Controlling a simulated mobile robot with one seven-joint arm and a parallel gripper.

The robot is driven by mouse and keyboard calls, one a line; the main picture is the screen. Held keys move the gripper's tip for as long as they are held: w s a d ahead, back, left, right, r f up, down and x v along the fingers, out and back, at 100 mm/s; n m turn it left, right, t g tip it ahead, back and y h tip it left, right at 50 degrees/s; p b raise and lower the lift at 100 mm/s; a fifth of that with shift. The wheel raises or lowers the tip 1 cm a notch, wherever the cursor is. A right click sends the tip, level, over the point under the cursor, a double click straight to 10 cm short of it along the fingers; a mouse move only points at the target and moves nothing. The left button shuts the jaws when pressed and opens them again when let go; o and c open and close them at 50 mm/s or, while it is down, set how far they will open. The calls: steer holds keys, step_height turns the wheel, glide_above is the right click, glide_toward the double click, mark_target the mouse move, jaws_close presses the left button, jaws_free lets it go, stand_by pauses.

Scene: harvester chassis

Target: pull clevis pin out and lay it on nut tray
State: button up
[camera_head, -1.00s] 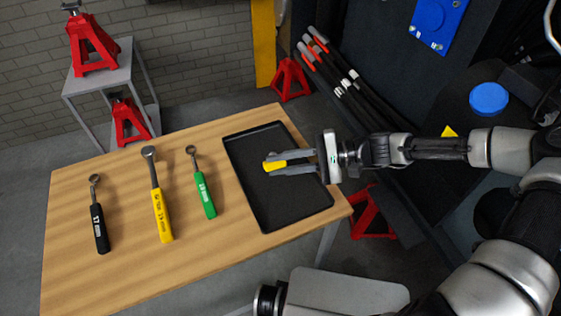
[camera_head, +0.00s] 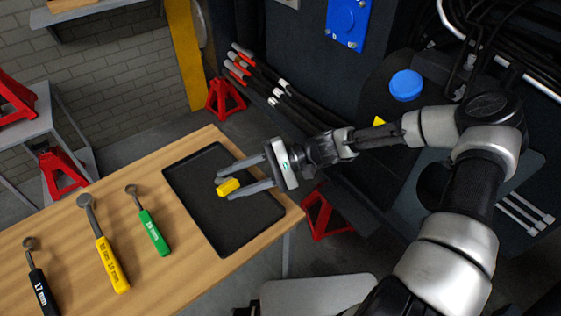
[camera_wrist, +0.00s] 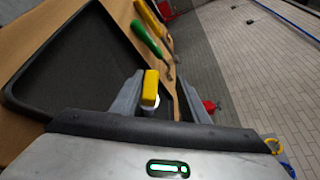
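The clevis pin shows as a yellow grip (camera_head: 228,187) between my fingertips, over the black nut tray (camera_head: 188,203) in the head view. In the wrist view the yellow grip (camera_wrist: 150,88) has a small pale part below it. It sits nearer the left finger, with a gap to the right one. My gripper (camera_head: 227,184) has its fingers spread apart; it also shows in the wrist view (camera_wrist: 158,98). I cannot tell whether the pin touches the tray floor or a finger. The rest of the pin is hidden.
Green (camera_head: 153,232), yellow (camera_head: 111,264) and black (camera_head: 42,291) wrenches lie on the wooden table (camera_head: 190,280) left of the tray. Red jack stands (camera_head: 225,99) and dark hoses (camera_head: 275,95) are behind. The dark chassis is at the right. The tray is otherwise empty.

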steer(key=v, duration=1.4)
steer(key=shift+d+r+p, duration=0.2)
steer(key=shift+d+p, duration=0.2)
